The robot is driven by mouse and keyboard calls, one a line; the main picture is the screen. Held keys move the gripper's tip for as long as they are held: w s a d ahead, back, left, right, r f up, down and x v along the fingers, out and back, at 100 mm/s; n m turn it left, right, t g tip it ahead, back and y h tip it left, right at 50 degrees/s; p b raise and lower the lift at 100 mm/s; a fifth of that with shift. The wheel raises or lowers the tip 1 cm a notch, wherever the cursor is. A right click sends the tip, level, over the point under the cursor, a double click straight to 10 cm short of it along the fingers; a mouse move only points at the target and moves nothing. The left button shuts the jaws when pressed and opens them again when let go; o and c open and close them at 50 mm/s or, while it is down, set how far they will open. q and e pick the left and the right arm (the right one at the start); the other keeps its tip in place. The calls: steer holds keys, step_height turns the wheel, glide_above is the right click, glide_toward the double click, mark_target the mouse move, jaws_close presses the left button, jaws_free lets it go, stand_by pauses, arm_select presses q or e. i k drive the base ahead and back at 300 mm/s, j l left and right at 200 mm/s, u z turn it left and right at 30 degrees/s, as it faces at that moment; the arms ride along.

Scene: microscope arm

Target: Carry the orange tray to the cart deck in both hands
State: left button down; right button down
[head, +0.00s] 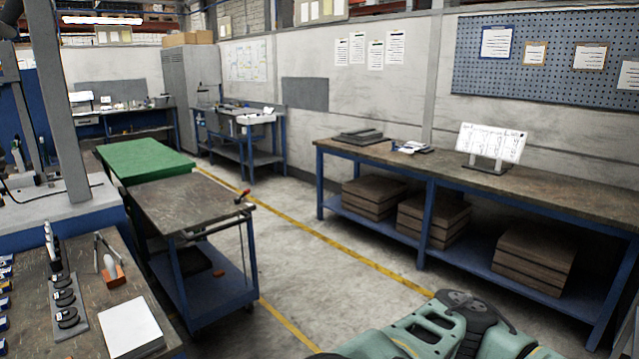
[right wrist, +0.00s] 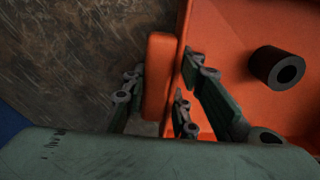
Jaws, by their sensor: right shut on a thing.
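In the right wrist view, the orange tray (right wrist: 235,30) fills the upper right, with a dark hollow cylinder (right wrist: 278,68) lying in it. My right gripper (right wrist: 163,88) is shut on the upright orange grip at the tray's side, with fingers on both sides of it. I cannot tell whether the tray is resting or lifted. The tray does not show in the head view. A blue cart with a worn brown deck (head: 190,207) stands left of centre there, its visible top bare apart from a red-tipped handle at its right edge. My left gripper is not in view.
A worn brown surface (right wrist: 60,60) lies beside the tray. In the head view, a bench (head: 70,270) with small parts and a white block (head: 131,328) is at lower left. A green-topped table (head: 145,160) stands behind the cart. The floor right of the cart is clear up to the long workbench (head: 400,165).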

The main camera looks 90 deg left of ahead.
mark_target(196, 190)
steer(key=u, duration=2.3)
steer(key=i+j+u, duration=0.1)
steer(key=u, duration=0.2)
steer(key=i+u, duration=0.3)
steer(key=i+l+z, duration=0.15)
steer(key=i+z, duration=0.7)
steer(key=z, duration=0.15)
steer(key=i+u, duration=0.25)
steer(key=i, duration=0.3)
steer(key=i+l+u, duration=0.1)
steer(key=i+u, duration=0.15)
steer(key=i, duration=0.3)
steer(key=i+l+u, duration=0.1)
steer(key=i+u, duration=0.35)
steer(key=i, duration=0.95)
steer(key=i+u, duration=0.15)
steer(key=i, duration=1.25)
steer(key=i+u, duration=0.3)
steer(key=i, duration=0.3)
steer(key=i+l+u, duration=0.3)
steer(key=i, duration=0.3)
steer(key=j, duration=0.1)
